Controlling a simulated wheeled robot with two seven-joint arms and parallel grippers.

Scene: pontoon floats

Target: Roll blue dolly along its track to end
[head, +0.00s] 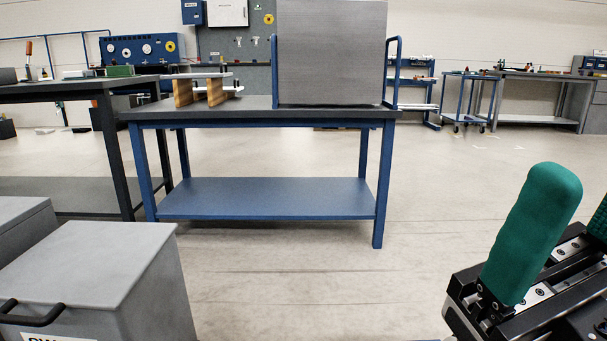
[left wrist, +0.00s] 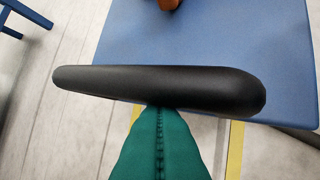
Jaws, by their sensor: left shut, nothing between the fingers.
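In the left wrist view, a flat blue deck (left wrist: 215,45), which looks like the dolly, fills the upper right. A thick black handle bar (left wrist: 160,88) runs across in front of it. My left gripper (left wrist: 160,112) is shut, its green fingers together and pointing at the bar's lower edge. The fingertips end at the bar; I cannot tell whether they touch it. Yellow floor lines (left wrist: 235,150) show below the deck. In the head view, my right gripper (head: 582,195) is open and empty at the lower right, one finger partly cut off. The dolly is not in the head view.
A blue-framed bench (head: 265,198) stands ahead with a large grey box (head: 332,52) on top. Grey lidded bins (head: 95,265) stand at the lower left. The floor (head: 460,190) right of the bench is clear. A brown-orange object (left wrist: 168,4) lies on the blue deck.

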